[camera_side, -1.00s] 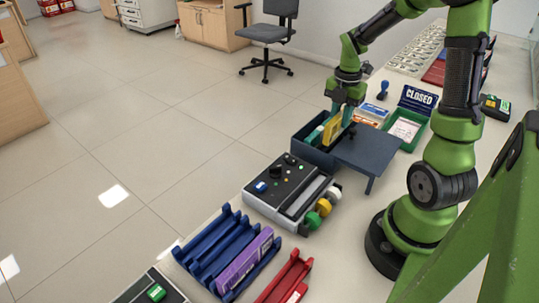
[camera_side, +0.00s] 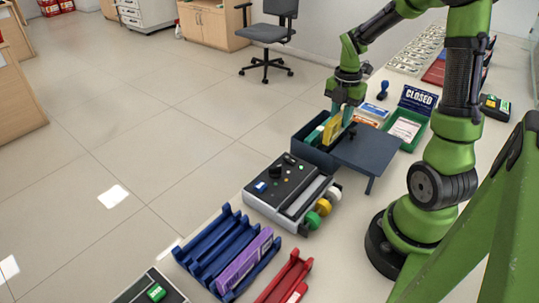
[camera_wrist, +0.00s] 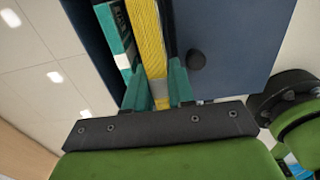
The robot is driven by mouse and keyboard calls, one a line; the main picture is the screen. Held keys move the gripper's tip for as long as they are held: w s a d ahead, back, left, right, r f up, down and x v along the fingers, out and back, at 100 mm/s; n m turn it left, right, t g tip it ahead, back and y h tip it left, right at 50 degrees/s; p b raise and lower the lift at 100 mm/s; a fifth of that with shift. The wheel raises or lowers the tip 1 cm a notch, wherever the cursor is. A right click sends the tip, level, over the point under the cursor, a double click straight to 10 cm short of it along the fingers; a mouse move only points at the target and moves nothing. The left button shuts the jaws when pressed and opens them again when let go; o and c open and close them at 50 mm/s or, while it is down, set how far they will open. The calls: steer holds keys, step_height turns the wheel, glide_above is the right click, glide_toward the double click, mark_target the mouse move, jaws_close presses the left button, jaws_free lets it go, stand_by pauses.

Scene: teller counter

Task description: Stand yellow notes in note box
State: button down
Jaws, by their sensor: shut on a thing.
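The yellow notes (camera_side: 332,130) stand upright on edge at the dark blue note box (camera_side: 301,148), their lower part hidden by its wall. My gripper (camera_side: 341,116) is above the box and shut on the yellow notes. In the wrist view the yellow notes (camera_wrist: 148,45) lie between the two teal fingers (camera_wrist: 156,88). A teal-green bundle (camera_side: 314,136) stands in the box beside the yellow notes, on their left. In the wrist view this bundle (camera_wrist: 116,38) runs close along them. Whether the notes touch the box floor is hidden.
A dark blue flat panel (camera_side: 368,148) with a knob (camera_wrist: 196,60) adjoins the box on the right. A counting machine (camera_side: 290,190) stands in front of the box. A green tray (camera_side: 405,130) and a CLOSED sign (camera_side: 417,99) stand to the right.

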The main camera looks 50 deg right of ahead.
mark_target(338, 133)
steer(key=shift+f, duration=2.85)
steer(key=shift+r, duration=0.1)
steer(key=shift+r, duration=2)
steer(key=shift+w, duration=0.1)
